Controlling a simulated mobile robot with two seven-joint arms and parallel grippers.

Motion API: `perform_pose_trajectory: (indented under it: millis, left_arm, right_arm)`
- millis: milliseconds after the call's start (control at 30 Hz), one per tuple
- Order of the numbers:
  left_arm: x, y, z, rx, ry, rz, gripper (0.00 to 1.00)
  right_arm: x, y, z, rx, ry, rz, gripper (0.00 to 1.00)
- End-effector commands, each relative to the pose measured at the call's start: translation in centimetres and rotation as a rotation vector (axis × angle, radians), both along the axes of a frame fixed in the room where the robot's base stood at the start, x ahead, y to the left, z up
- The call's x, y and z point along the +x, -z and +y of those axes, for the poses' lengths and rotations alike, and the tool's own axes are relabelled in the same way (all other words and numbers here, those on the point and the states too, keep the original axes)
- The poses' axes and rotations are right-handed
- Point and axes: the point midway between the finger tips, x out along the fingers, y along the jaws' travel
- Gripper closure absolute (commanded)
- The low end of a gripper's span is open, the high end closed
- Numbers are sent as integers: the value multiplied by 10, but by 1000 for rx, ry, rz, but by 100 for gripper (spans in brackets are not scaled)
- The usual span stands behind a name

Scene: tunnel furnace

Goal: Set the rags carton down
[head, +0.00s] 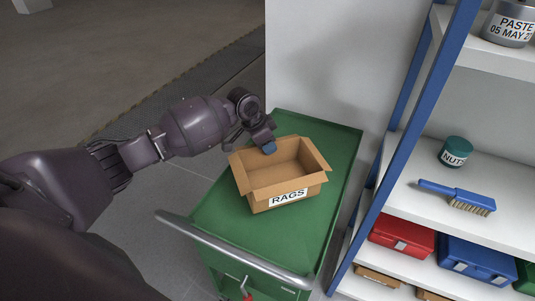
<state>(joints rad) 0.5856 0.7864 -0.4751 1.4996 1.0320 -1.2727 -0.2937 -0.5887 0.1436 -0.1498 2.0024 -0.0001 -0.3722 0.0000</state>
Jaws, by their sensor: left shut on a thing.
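The rags carton (264,200) is an open brown cardboard box with flaps folded out and a white label reading RAGS. It is upright over the green top of a cart (330,210); I cannot tell whether its base touches the top. Its inside looks empty. My left gripper (268,148) is shut on the carton's far left rim, with a blue fingertip inside the wall. The other finger is hidden. My right gripper is not in view.
A cart handle (235,250) runs along the near edge. A blue-framed shelf (395,120) stands close on the right, with a nuts tin (455,152), a blue brush (458,197), a paste can (510,24), and red (402,237) and blue (474,259) cases. A pale wall (320,60) rises behind the cart.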

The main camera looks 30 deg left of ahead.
Motion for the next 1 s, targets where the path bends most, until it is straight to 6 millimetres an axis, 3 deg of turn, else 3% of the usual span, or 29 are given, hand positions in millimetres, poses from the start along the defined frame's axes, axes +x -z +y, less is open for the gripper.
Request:
perform_pose_trajectory:
  millis: [200, 600, 633, 767, 1000]
  left_arm:
    - [-1, 37, 0, 0, -1, 5, 94]
    - [0, 42, 0, 0, -1, 2, 94]
    - [0, 42, 0, 1, 0, 2, 64]
    - [0, 42, 0, 0, -1, 2, 44]
    - [0, 42, 0, 0, -1, 2, 43]
  right_arm:
    - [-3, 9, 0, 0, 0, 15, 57]
    - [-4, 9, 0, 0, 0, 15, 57]
    - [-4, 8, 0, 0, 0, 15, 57]
    - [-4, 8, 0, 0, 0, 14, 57]
    - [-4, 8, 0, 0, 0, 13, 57]
